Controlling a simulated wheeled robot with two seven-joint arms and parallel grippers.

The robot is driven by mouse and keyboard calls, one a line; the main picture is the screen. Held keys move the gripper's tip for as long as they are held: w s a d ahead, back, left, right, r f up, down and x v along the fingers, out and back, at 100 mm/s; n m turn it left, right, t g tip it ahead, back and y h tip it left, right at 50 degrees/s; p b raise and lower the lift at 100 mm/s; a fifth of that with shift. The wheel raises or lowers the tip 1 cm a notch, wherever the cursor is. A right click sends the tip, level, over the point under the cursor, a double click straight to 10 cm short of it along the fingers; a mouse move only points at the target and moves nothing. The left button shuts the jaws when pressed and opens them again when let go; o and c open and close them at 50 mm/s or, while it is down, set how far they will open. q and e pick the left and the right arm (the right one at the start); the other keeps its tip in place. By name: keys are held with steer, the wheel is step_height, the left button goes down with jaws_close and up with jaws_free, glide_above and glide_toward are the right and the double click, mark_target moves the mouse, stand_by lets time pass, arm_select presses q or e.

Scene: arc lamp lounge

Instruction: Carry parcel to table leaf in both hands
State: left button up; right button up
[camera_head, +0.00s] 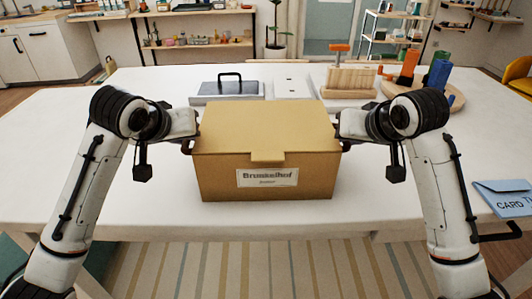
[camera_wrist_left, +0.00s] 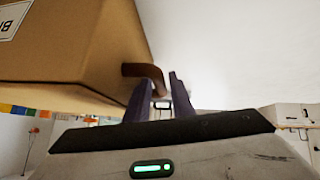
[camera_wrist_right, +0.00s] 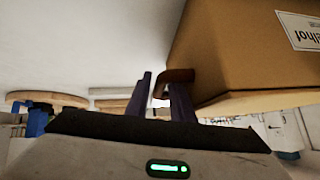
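The parcel (camera_head: 225,172), a closed tan cardboard box with a white label, is upright on the white table and appears to rest on it. My left gripper (camera_head: 188,147) is at its left side and my right gripper (camera_head: 342,145) at its right side. In the left wrist view a brown side handle (camera_wrist_left: 143,71) reaches between my left fingers (camera_wrist_left: 161,90). In the right wrist view the other handle (camera_wrist_right: 177,75) reaches between my right fingers (camera_wrist_right: 161,92). Both finger pairs stand apart with narrow gaps by the handles. The fingertips are small in the head view.
The white table (camera_head: 120,195) has bare room left of the parcel and in front. Behind are a grey case with a black handle (camera_head: 228,88), a wooden block (camera_head: 350,80) and a round board with orange and blue cups (camera_head: 408,68). A blue card folder (camera_head: 505,197) lies at right.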

arm_select(q)
steer(key=shift+w+f, duration=0.1)
arm_select(e)
steer(key=shift+w+f, duration=0.1)
arm_select(q)
steer(key=shift+c, duration=0.5)
arm_select(e)
steer(key=shift+c, duration=0.4)
arm_select(q)
jaws_close()
arm_select(e)
jaws_close()
arm_select(q)
steer(key=shift+r, duration=0.2)
arm_select(e)
steer(key=shift+r, duration=0.2)
